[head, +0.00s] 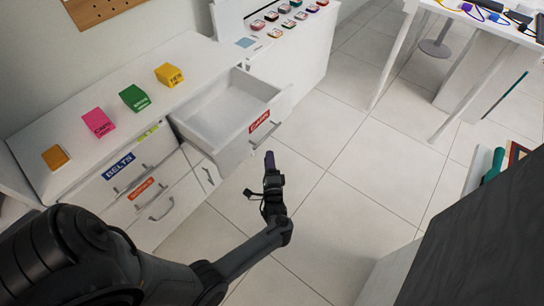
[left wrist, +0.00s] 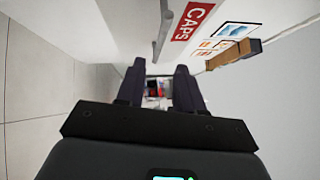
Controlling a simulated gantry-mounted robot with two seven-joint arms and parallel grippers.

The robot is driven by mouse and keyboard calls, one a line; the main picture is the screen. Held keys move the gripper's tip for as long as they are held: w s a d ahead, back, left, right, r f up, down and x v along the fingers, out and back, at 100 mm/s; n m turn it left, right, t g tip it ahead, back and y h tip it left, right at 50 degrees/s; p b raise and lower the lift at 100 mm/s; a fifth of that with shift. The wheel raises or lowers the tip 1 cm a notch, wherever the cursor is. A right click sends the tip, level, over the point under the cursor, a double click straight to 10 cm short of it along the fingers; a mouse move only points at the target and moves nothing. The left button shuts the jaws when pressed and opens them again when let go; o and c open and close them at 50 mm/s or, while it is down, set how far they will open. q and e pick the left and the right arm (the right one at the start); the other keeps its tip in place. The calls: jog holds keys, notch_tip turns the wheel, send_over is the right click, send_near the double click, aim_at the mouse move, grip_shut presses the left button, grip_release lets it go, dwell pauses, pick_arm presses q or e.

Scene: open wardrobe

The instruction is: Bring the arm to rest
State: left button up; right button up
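My left arm comes in from the lower left in the head view, and its gripper (head: 270,163) is over the tiled floor, just off the front of the pulled-out drawer (head: 213,135). In the left wrist view the two dark fingers of the left gripper (left wrist: 158,72) stand apart with nothing held between them. The drawer front carries a red CAPS label (head: 259,121), which also shows in the left wrist view (left wrist: 193,22) beside a grey handle (left wrist: 163,28). The fingers look apart from the drawer. The drawer looks empty where I can see inside. My right gripper is not in view.
The white dresser (head: 60,140) holds orange, pink, green and yellow boxes on top. Closed drawers include one labelled BELTS (head: 119,165). A white table (head: 480,25) stands at the upper right, a dark panel (head: 480,240) at the lower right. Floor between is clear.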

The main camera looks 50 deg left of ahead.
pick_arm(q)
jog(key=s+a+r+m+t+h+p, duration=0.2)
jog(key=s+a+p, duration=0.15)
jog(key=s, duration=0.65)
jog(key=s+d+r+n+g+h+p, duration=0.1)
jog(key=d+r+n+g+h+p, duration=0.1)
jog(key=d+r+h, duration=0.5)
jog(key=s+d+r+n+g+h+p, duration=0.1)
jog(key=d+r+h+p, duration=0.1)
jog(key=d+h, duration=0.65)
jog(key=s+d+r+n+g+y, duration=0.1)
jog(key=s+d+r+n+g, duration=0.25)
jog(key=s+d+g, duration=0.4)
notch_tip(320, 180, up, 38)
jog(key=s+d+n+t+p, duration=0.1)
jog(key=s+n+p, duration=0.1)
jog(key=p, duration=3.5)
jog(key=shift+f+p, duration=0.15)
jog(key=shift+p, duration=0.25)
